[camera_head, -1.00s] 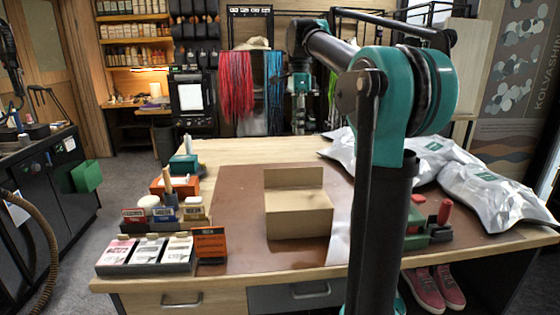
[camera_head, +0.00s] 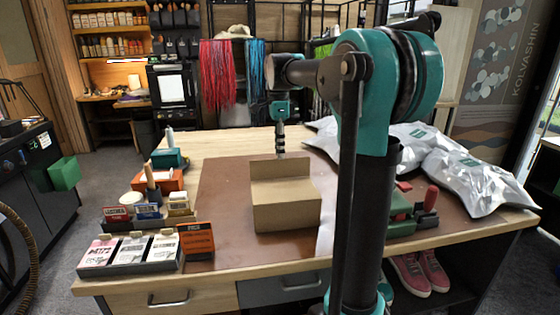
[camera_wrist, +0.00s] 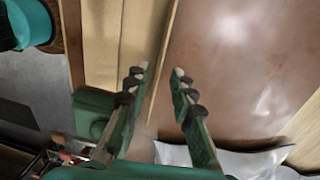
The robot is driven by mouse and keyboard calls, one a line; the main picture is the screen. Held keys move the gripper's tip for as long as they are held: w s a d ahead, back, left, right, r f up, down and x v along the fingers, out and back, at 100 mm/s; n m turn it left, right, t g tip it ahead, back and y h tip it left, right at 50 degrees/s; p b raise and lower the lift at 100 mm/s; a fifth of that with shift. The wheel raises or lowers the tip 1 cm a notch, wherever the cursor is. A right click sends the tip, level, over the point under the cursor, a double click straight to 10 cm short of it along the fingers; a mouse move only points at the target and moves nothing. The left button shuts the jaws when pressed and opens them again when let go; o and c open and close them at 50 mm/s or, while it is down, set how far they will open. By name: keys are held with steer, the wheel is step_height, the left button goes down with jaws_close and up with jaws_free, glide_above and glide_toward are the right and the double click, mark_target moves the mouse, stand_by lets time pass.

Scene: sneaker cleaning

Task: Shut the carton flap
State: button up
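A tan carton (camera_head: 287,213) stands on the brown mat of the table, with its flap (camera_head: 280,168) upright along its far side. My gripper (camera_head: 280,153) points down at the flap's top edge; whether it touches is unclear. In the wrist view my gripper (camera_wrist: 161,76) has its two fingers apart with nothing clamped. The carton (camera_wrist: 115,35) lies on the left there, and the flap's thin edge (camera_wrist: 164,62) runs between the fingertips in the picture. How deep the fingers reach around the flap cannot be told.
Silver bags (camera_head: 465,180) lie at the table's right, with a green tool with a red handle (camera_head: 415,210) in front. Small boxes (camera_head: 130,253), an orange card (camera_head: 196,240) and a brush holder (camera_head: 166,180) stand on the left. The mat (camera_head: 222,210) is clear left of the carton.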

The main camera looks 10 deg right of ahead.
mark_target(280, 168)
steer(key=shift+s+f, duration=0.15)
steer(key=shift+f, duration=0.8)
steer(key=shift+s+f, duration=0.1)
steer(key=shift+f, duration=0.85)
steer(key=shift+c, duration=0.4)
jaws_close()
